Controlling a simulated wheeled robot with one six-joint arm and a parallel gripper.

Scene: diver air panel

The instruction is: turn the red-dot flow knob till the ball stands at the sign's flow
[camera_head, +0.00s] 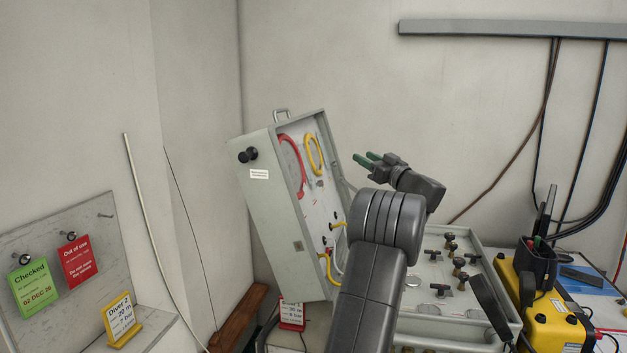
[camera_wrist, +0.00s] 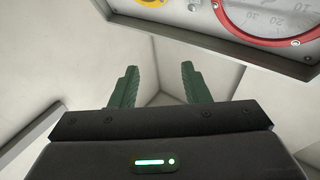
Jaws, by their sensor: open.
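My gripper (camera_head: 368,158) is raised in front of the panel case, its green fingers apart and empty; it also shows in the wrist view (camera_wrist: 160,70). The grey panel case (camera_head: 262,215) stands open, its lid upright and its base holding several dark knobs (camera_head: 450,246). No red dot is clear on any knob, and I cannot make out the ball or its flow tube. A yellow-framed sign (camera_head: 122,318) reading "Diver 2", "20" and "7 bar" stands on a shelf at lower left. My arm hides part of the panel.
A red card (camera_head: 292,314) stands below the case. A green "Checked" tag (camera_head: 35,287) and a red "Out of use" tag (camera_head: 78,260) hang at left. A yellow device (camera_head: 548,308) is at right. In the wrist view, a red-ringed gauge (camera_wrist: 262,38) is close at upper right.

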